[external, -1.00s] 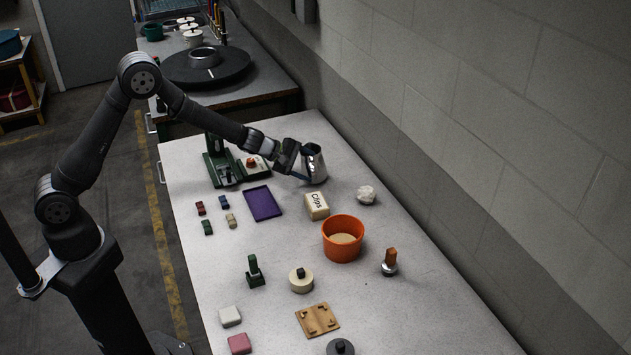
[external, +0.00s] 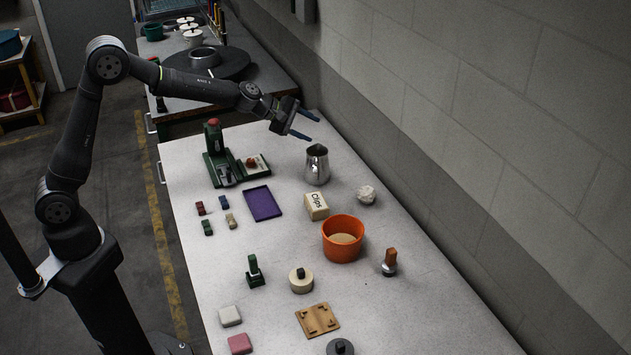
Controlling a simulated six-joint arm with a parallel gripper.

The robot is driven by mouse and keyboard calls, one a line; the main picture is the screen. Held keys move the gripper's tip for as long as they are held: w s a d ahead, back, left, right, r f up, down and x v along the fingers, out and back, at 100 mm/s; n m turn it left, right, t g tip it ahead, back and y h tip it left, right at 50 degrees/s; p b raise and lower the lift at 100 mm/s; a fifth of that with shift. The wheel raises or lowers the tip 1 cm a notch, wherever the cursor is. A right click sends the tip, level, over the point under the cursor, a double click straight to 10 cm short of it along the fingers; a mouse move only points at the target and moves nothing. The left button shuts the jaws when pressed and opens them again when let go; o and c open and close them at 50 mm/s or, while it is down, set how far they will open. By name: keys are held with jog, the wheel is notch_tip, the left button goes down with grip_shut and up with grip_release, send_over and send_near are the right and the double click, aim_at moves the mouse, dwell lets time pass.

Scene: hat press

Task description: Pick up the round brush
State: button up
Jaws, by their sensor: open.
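A cream round piece with a dark knob (external: 301,281) stands on the front half of the table and may be the round brush. A grey round piece with a dark knob (external: 340,347), cut off by the bottom edge, looks similar, so I cannot tell for sure which is the brush. My gripper (external: 313,127) is open and empty, in the air above the metal pitcher (external: 317,167) at the back of the table. It is well away from both round pieces.
An orange bowl (external: 342,248), a clips box (external: 316,206), a white lump (external: 366,195) and a wooden-handled metal piece (external: 389,262) stand on the right. A green press (external: 215,155), purple tray (external: 263,203), green stamp (external: 254,271) and wooden plate (external: 317,320) lie elsewhere. The wall borders the right.

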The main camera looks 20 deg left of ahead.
notch_tip(320, 180, up, 6)
jog(key=s+d+m+g+y, duration=0.1)
jog(key=s+d+m+y, duration=0.1)
jog(key=s+d+m, duration=1.25)
jog(key=s+d+m+g+y, duration=0.1)
jog(key=s+d+m+y, duration=0.2)
jog(key=s+d+m, duration=1.05)
jog(key=n, duration=0.4)
send_near(387, 255)
jog(key=shift+x, duration=4.85)
jog(key=shift+c, duration=0.4)
grip_shut()
